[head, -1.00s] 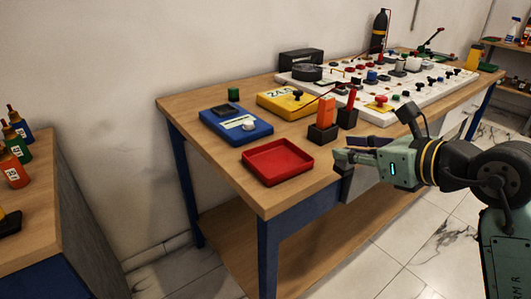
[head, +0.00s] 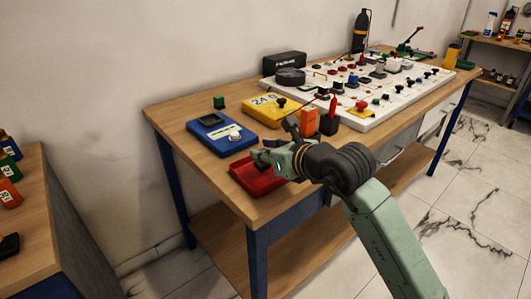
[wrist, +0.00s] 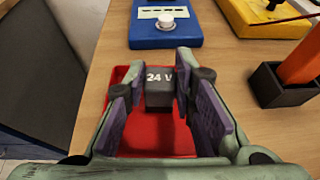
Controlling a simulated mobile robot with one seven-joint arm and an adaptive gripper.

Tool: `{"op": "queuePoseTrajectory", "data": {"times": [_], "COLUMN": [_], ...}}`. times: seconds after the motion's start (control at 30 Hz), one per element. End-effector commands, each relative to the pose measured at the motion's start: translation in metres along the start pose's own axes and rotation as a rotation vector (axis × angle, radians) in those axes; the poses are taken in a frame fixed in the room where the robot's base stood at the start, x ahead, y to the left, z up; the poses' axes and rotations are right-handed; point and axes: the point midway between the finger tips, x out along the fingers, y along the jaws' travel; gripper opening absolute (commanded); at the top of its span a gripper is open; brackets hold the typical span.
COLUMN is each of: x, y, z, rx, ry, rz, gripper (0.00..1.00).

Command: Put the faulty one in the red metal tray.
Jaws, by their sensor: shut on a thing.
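The red metal tray (head: 240,185) sits at the near corner of the wooden workbench, partly hidden behind my gripper in the head view. Its red floor and rim (wrist: 160,135) show below and around the fingers in the wrist view. My gripper (head: 262,161) is over the tray. In the wrist view my gripper (wrist: 155,88) is shut on a dark grey block (wrist: 158,92) marked "24 V". The block is between the two fingers and appears over the far part of the tray. I cannot tell whether it touches the tray floor.
A blue meter (head: 222,134) with a white knob lies behind the tray. A yellow unit (head: 265,111) is beyond it, with a small green block (head: 219,102) nearby. An orange block (head: 308,121) and a red-handled piece in dark holders stand to the right. A white panel (head: 375,110) fills the far bench.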

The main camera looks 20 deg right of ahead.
Motion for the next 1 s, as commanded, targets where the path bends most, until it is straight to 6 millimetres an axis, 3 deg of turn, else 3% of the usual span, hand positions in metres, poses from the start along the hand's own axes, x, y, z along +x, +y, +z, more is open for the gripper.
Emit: {"op": "queuePoseTrajectory", "data": {"times": [0.17, 0.53, 0.57, 0.87, 1.0], "x": [0.005, 0.007, 0.007, 0.007, 0.007], "y": [0.000, 0.000, 0.000, 0.000, 0.000], "z": [-0.014, -0.019, -0.018, -0.018, -0.018], "rx": [0.002, -0.001, -0.001, 0.000, 0.000], "ry": [-0.002, -0.001, -0.001, 0.000, 0.000], "rz": [0.000, 0.000, 0.000, 0.000, 0.000], "gripper": [0.00, 0.00, 0.25, 0.44, 0.44]}}
